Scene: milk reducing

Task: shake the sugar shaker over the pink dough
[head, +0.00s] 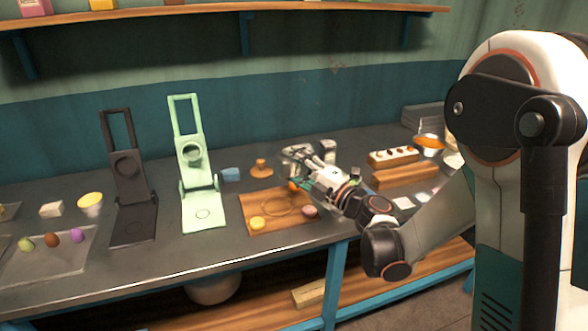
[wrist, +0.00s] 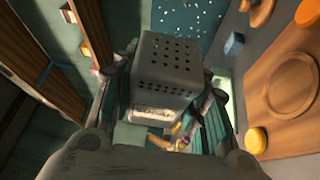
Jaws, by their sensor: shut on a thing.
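My gripper (head: 297,161) is above the far side of the wooden board (head: 245,216) in the head view. In the wrist view it is shut on the sugar shaker (wrist: 172,75), a grey metal box with rows of small holes, between its two fingers. In the head view the shaker is hard to make out among the fingers. The pink dough (head: 310,211) is a round piece at the board's right edge, below and to the right of my gripper. I cannot find it in the wrist view.
A yellow piece (head: 258,223) and an orange piece (head: 294,186) are on the board. Green (head: 200,205) and black (head: 133,228) presses stand left. A small dark container (head: 328,150) is just right of my gripper. White specks show at the wrist view's top.

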